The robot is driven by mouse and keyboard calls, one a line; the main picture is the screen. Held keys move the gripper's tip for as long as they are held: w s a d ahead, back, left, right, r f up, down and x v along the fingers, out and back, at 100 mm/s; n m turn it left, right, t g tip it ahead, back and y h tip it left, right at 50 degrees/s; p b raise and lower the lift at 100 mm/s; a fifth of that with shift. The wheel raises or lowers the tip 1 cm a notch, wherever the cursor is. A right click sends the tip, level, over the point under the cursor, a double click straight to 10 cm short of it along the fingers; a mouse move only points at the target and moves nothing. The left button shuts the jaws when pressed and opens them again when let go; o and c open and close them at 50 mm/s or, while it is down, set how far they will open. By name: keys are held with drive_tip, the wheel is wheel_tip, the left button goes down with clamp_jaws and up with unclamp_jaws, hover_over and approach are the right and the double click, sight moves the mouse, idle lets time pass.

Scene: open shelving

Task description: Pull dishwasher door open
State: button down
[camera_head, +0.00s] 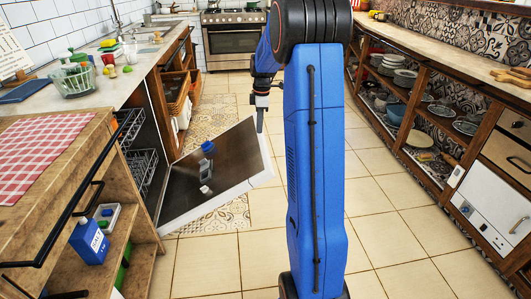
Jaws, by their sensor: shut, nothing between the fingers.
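The dishwasher door (180,190) hangs partly open on the left, leaning out over the floor, with its dark inner face showing and a white edge on its right side. Small blue and grey shapes show on that face; I cannot tell if they are fittings or reflections. The dishwasher's wire racks (143,168) are visible inside the opening. My gripper (260,128) points down at the door's far upper corner. Its fingers are shut and hold nothing. I cannot tell whether they touch the door edge. My blue arm hides part of the floor behind it.
A wooden counter with a checkered cloth (45,155) and a dark rail stands at near left, with a blue salt box (90,240) on its shelf. Open shelving with dishes (400,110) lines the right. An oven (233,40) stands at the back. Tiled floor (400,235) is clear between.

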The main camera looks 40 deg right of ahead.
wheel_tip(320, 180, down, 2)
drive_tip(key=w+d, duration=0.1)
drive_tip(key=d, duration=0.1)
hover_over(265, 159)
drive_tip(key=a, duration=0.2)
drive_tip(key=shift+n, duration=0.3)
drive_tip(key=f, duration=1)
drive_tip(key=shift+w+d, duration=0.2)
drive_tip(key=shift+w, duration=0.15)
drive_tip(key=shift+s+d+f, duration=0.3)
drive_tip(key=shift+d+f, duration=0.3)
drive_tip(key=shift+f, duration=0.3)
drive_tip(key=shift+s+d+f, duration=0.15)
drive_tip(key=shift+d+f, duration=0.15)
drive_tip(key=shift+f, duration=0.4)
